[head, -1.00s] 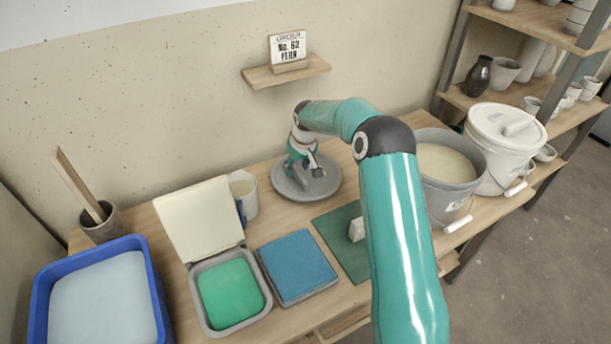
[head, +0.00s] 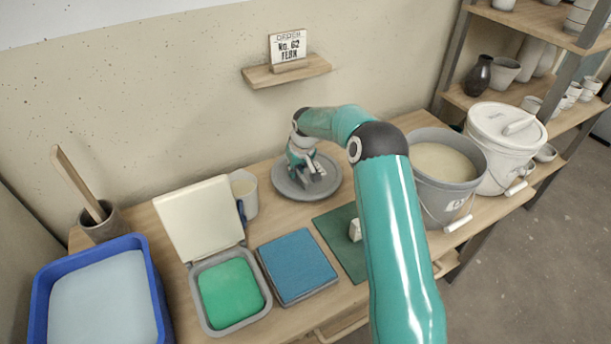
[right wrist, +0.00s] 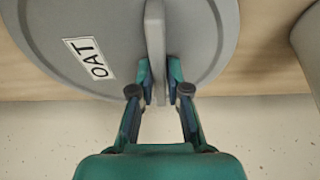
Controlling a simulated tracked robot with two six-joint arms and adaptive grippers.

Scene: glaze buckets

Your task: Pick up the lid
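The round grey lid (head: 287,189) lies on the table near the wall in the head view. In the right wrist view the lid (right wrist: 45,28) shows an OAT label and an upright bar handle (right wrist: 155,35). My right gripper (head: 313,174) is over the lid. In the right wrist view its fingers (right wrist: 159,84) stand on either side of the handle, very close to it. Whether they press on it cannot be made out. The lid looks flat on the table. My left gripper is not in view.
An open grey bucket (head: 440,198) of cream glaze stands right of my right arm, beside a white lidded bucket (head: 498,180). A cup (head: 248,194), a green-filled box (head: 228,291) and a blue slab (head: 297,265) stand to the left. A wall shelf (head: 270,75) hangs above.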

